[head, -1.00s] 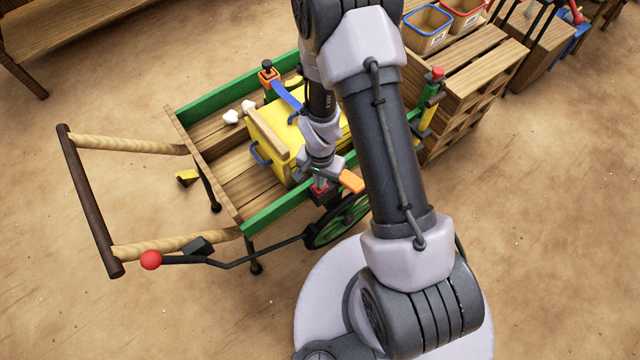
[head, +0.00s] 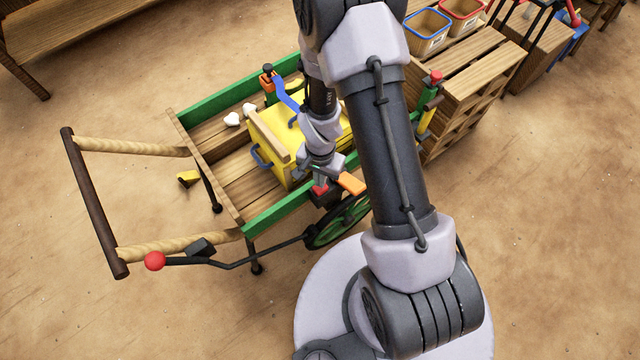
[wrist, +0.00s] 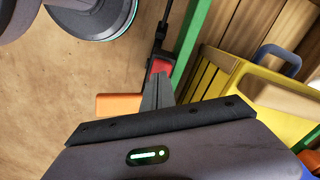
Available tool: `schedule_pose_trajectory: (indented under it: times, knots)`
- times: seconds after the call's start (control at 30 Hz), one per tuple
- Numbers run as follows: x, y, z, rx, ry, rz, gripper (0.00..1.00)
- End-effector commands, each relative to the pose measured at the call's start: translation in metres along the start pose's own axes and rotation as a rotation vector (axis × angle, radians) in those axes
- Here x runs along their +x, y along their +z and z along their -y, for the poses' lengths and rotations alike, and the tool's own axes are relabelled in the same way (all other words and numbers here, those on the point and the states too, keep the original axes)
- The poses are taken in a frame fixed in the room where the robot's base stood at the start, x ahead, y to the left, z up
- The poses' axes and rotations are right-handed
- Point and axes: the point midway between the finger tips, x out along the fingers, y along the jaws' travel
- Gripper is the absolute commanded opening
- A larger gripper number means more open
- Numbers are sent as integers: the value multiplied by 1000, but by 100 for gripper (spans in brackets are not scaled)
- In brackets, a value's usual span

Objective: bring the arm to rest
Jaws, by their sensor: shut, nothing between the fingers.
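My gripper (head: 320,181) points down at the near green side rail of the cart (head: 270,221). It is shut and empty. In the wrist view its dark fingertips (wrist: 157,88) are together, in front of or just over a red block (wrist: 161,66). An orange lever (head: 351,184) sits beside the fingers; it also shows in the wrist view (wrist: 118,105). I cannot tell whether the fingers touch the block or lever. My forearm hides part of the cart and its load. A yellow chest (head: 270,145) lies in the cart under a blue strap (head: 287,95).
A brake-like rod with a red ball (head: 155,261) juts out at the cart's front left. Wooden crates (head: 462,85) with a blue-rimmed bin (head: 428,28) and a red-rimmed bin (head: 461,15) stand at the upper right. A wooden bench (head: 70,30) is at upper left. Floor at right is clear.

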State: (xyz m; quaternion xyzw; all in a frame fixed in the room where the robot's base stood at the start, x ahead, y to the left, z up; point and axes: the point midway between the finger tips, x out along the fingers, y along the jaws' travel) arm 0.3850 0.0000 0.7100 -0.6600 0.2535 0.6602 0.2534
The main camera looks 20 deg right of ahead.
Motion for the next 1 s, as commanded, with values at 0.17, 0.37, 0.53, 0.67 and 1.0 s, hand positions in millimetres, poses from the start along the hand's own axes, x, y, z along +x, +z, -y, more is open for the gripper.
schedule_pose_trajectory:
  times: [0.17, 0.37, 0.53, 0.67, 1.0]
  knots:
    - [-24, 0, 0, 0, -1, -1, 0]
    - [-50, 0, 0, 0, -1, -1, 0]
    - [-49, 0, 0, 0, 0, 0, 0]
    - [-78, -7, 6, -12, -24, -24, 0]
    - [-344, 44, -15, -202, -276, -235, 0]
